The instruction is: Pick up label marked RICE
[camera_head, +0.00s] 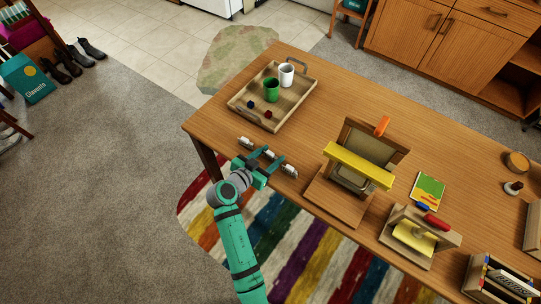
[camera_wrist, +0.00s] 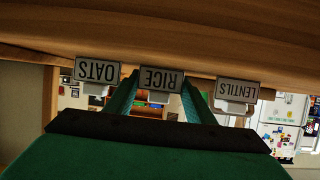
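The label marked RICE (camera_wrist: 160,80) is a small white card with dark letters, upside down in the wrist view. It is the middle one of three labels along the table's near edge; in the head view the middle label (camera_head: 268,153) is too small to read. My gripper (camera_wrist: 159,88) is open, with one green finger on each side of the RICE label. I cannot tell whether the fingers touch it. In the head view my gripper (camera_head: 269,157) is at the table edge by the middle label.
The OATS label (camera_wrist: 97,71) and LENTILS label (camera_wrist: 237,90) flank it closely. On the table (camera_head: 330,105) stand a wooden tray (camera_head: 295,111) with a green cup (camera_head: 271,90) and white cup (camera_head: 286,75), and a wooden stand with a yellow bar (camera_head: 358,165). A striped rug (camera_head: 290,250) lies below.

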